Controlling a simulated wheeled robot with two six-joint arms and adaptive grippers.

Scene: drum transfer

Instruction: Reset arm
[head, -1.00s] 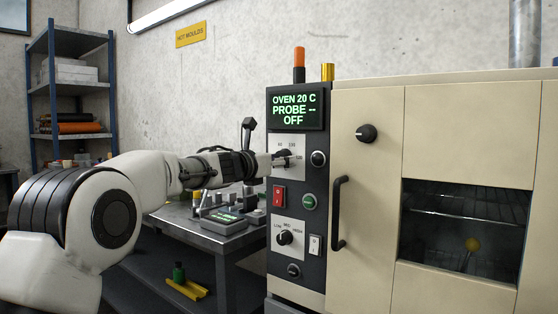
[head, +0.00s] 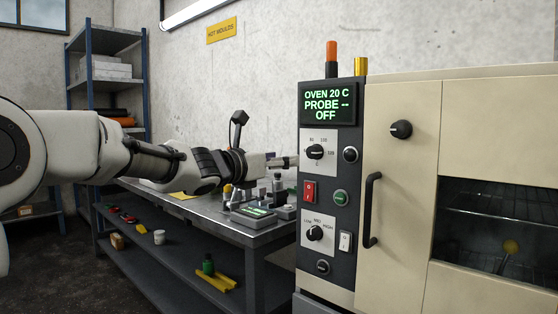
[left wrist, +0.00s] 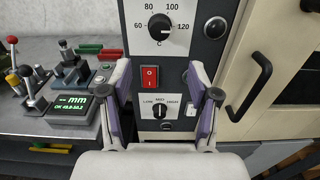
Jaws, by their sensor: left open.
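My left gripper (head: 290,161) is open and empty in the head view, just left of the oven's control panel (head: 327,180). In the left wrist view, its two purple-padded fingers (left wrist: 160,84) stand apart in front of the panel, with nothing between them touching the pads. The temperature dial (head: 315,152) is uncovered in the head view; it also shows above the fingers in the left wrist view (left wrist: 161,27). The display (head: 327,104) reads OVEN 20 C, PROBE --, OFF. My right gripper is not in view.
The oven door (head: 399,190) with its black handle (head: 372,210) is shut at the right. A metal bench (head: 278,232) with a gauge box (head: 254,216) and levers stands left of the panel, below my arm. A blue shelf rack (head: 106,70) stands at the back left.

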